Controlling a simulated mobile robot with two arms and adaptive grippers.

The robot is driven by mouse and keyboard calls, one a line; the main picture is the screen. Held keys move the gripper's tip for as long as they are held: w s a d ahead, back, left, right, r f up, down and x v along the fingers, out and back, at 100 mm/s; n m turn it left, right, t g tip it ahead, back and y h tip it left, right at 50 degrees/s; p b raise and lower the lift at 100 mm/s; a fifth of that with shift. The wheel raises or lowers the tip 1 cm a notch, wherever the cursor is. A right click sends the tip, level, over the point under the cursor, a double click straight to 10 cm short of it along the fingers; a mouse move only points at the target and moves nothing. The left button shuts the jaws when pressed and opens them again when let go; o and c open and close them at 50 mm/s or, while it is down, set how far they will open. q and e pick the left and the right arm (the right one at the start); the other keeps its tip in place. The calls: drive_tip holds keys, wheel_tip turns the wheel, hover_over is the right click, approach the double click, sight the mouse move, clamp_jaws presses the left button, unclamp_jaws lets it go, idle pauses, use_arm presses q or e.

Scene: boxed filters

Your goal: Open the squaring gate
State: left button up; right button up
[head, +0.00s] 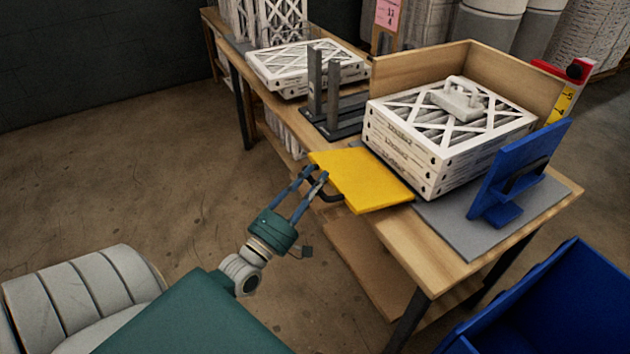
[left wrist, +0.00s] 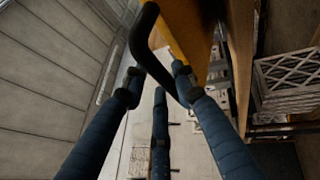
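The yellow squaring gate (head: 362,182) lies nearly flat at the front edge of the workbench, sticking out past it, in front of the stacked boxed filters (head: 440,145). A dark handle (head: 326,194) is on its outer edge. My left gripper (head: 316,174) is at this handle, with its fingers apart. In the left wrist view the black handle (left wrist: 150,58) passes by the fingertips (left wrist: 157,85), and a gap shows between the fingers. Whether they touch the handle is unclear. The yellow gate edge (left wrist: 187,35) shows behind it. My right gripper is not in view.
A wooden corner fence (head: 430,62) backs the filter stack, which carries a white handled block (head: 458,98). A blue upright plate (head: 518,170) stands on the grey mat (head: 455,225) at right. A blue bin (head: 560,310) stands at lower right. The floor left of the bench is clear.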

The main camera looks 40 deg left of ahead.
use_arm(q)
drive_tip(key=shift+o, duration=0.4)
drive_tip(key=shift+s+a+r, duration=0.1)
drive_tip(key=shift+s+r, duration=0.05)
drive_tip(key=shift+s+f, duration=0.25)
drive_tip(key=v, duration=1.1)
drive_tip(key=shift+s, duration=0.2)
drive_tip(key=shift+f, duration=0.15)
